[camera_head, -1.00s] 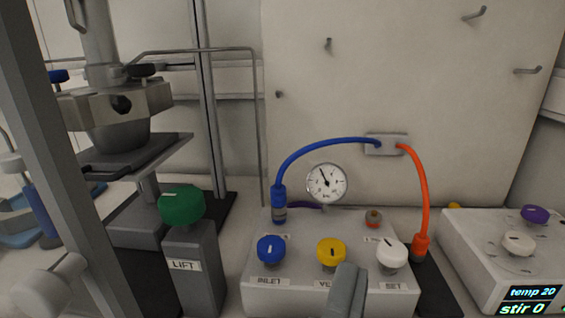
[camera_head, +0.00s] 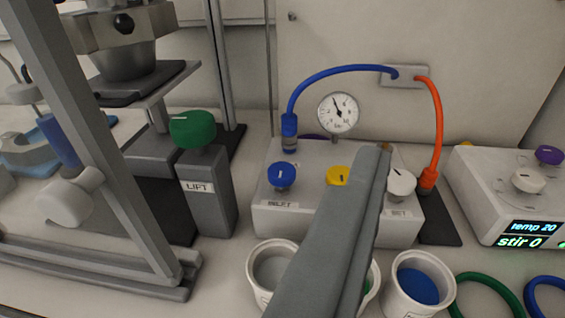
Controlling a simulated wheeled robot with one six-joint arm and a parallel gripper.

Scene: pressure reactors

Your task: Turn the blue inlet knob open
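The blue inlet knob (camera_head: 282,174) is on the left of the pale control box (camera_head: 285,218), above a label reading INLET. Its white mark points roughly up and down in the picture. My gripper (camera_head: 372,158) shows as long grey fingers rising from the bottom centre, seen nearly edge-on. The gap between the fingers cannot be made out. The fingers hide part of the yellow knob and the middle of the box.
A white knob (camera_head: 401,182), a gauge (camera_head: 338,112), a blue hose (camera_head: 340,70) and an orange hose (camera_head: 437,120) are on or by the box. A green LIFT knob (camera_head: 193,129) stands left. White tubs (camera_head: 405,300) stand in front. A stirrer unit (camera_head: 500,195) is right.

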